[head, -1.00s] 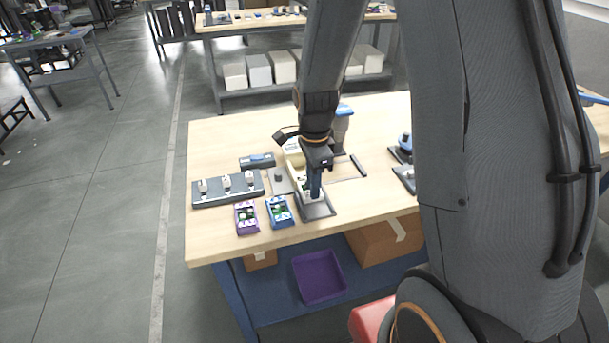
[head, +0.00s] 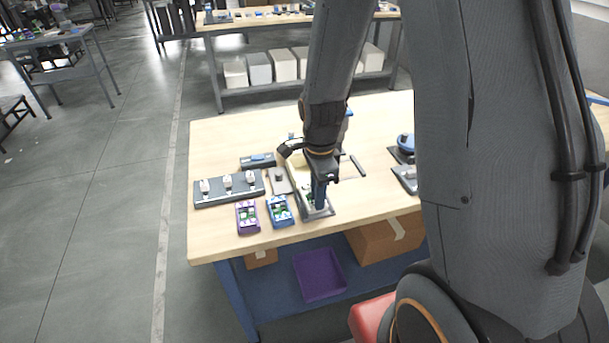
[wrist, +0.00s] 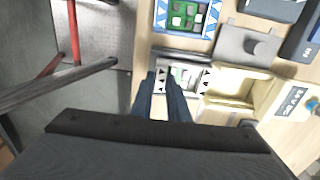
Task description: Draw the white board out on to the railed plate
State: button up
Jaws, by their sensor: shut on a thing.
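The white board (wrist: 183,75), with black triangles and a green middle, lies flat on the grey railed plate (head: 329,212) in front of a cream housing (wrist: 232,85). My gripper (wrist: 161,78) is shut on the board's outer end. In the head view my gripper (head: 319,207) points down over the plate and hides much of the board. In the wrist view the board's other end lies close to the housing's mouth; whether any of it is still inside is unclear.
A blue tray (head: 280,211) and a purple tray (head: 247,216) stand left of the plate. A dark strip with white pieces (head: 229,190) and a grey block with a knob (wrist: 247,44) are close by. The table's front edge (head: 290,235) is near.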

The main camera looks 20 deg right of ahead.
jog(key=o, duration=0.8)
jog(key=shift+c, duration=0.2)
jog(key=shift+r, duration=0.15)
jog(key=shift+r+p, duration=2.6)
jog(key=shift+r, duration=0.3)
jog(key=s+n+t+b, duration=0.1)
jog(key=s+n+b, duration=0.6)
jog(key=n, duration=1.1)
jog(key=b, duration=0.3)
jog(key=shift+s+r, duration=0.25)
jog(key=shift+r, duration=0.05)
